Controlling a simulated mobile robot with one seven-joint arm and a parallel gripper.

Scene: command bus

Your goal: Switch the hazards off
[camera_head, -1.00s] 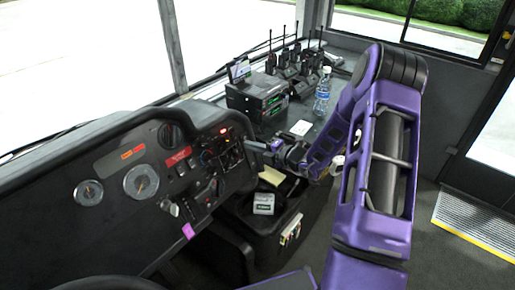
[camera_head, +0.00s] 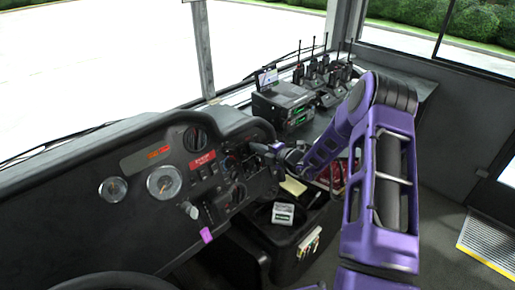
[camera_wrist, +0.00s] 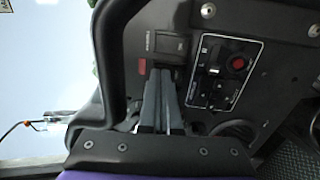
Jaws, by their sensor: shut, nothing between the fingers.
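My gripper (camera_head: 262,149) is shut and empty at the right end of the dashboard (camera_head: 160,205). In the wrist view its grey fingers (camera_wrist: 165,74) lie together, with their tips at the lower edge of a dark rocker switch (camera_wrist: 173,47). I cannot tell whether they touch it. Small lettering beside this switch is too blurred to read. A small red patch (camera_wrist: 142,66) sits just left of the fingertips. To the right is a black control panel (camera_wrist: 222,88) with a round red button (camera_wrist: 237,64). In the head view my gripper partly hides this area.
A radio unit (camera_head: 282,103) and several handheld radios (camera_head: 325,75) stand on the shelf behind my gripper. Below it is a dark console bin (camera_head: 290,240) with a small white box (camera_head: 283,213). In the wrist view a dark curved rim (camera_wrist: 104,60) runs close left of the fingers.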

